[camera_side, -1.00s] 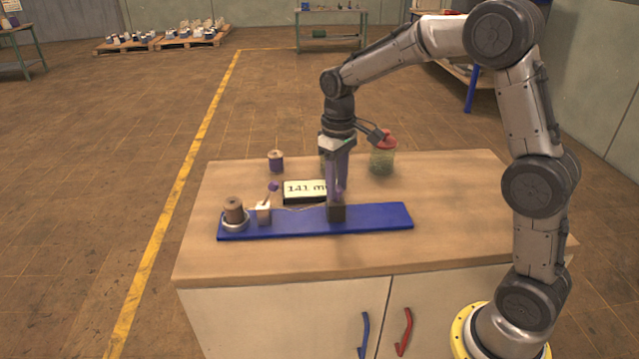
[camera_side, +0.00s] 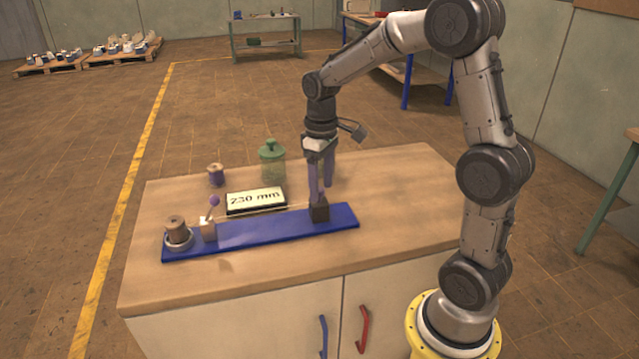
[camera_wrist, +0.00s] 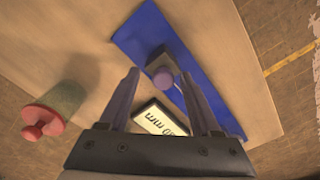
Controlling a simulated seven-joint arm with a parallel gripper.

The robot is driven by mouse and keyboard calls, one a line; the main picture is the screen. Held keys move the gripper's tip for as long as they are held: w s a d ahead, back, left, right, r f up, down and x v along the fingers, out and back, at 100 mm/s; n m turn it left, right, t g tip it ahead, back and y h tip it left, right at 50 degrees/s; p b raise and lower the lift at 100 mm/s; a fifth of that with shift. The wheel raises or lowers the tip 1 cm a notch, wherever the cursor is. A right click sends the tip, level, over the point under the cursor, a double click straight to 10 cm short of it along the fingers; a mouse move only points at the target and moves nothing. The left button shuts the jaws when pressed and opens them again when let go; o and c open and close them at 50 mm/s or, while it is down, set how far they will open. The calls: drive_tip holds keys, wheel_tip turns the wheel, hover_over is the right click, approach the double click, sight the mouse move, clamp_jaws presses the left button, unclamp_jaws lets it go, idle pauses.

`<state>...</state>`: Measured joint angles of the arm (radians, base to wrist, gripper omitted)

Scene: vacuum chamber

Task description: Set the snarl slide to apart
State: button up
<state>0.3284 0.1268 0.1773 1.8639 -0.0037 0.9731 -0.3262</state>
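A blue board (camera_side: 262,234) lies on the bench, and its edge shows in the wrist view (camera_wrist: 150,30). The slide, a dark block (camera_side: 319,212), sits near the board's right end. A pale thread (camera_side: 268,214) runs straight from it to a small post (camera_side: 208,230) with a purple ball lever (camera_side: 214,201). A brown spool (camera_side: 176,229) stands in a ring at the left end. The display (camera_side: 256,200) reads 230 mm. My gripper (camera_side: 321,194) is just above the block. In the wrist view its fingers (camera_wrist: 161,76) stand apart, with a rounded purple-grey knob (camera_wrist: 162,76) between them.
A red-lidded jar (camera_wrist: 50,118) shows in the wrist view. The bench top (camera_side: 400,200) right of the board is clear.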

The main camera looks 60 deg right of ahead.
drive_tip(key=shift+a+r, duration=0.1)
wheel_tip(320, 180, up, 14)
idle(0.6)
drive_tip(key=shift+f, duration=0.2)
drive_tip(key=s+a+r+n+t, duration=0.2)
drive_tip(key=s+a+r+t, duration=0.15)
drive_tip(key=s+a, duration=0.5)
drive_tip(key=s+a+f+m+t, duration=0.2)
drive_tip(key=s+a+f, duration=0.1)
drive_tip(key=s+f, duration=0.6)
drive_tip(key=shift+s, duration=0.2)
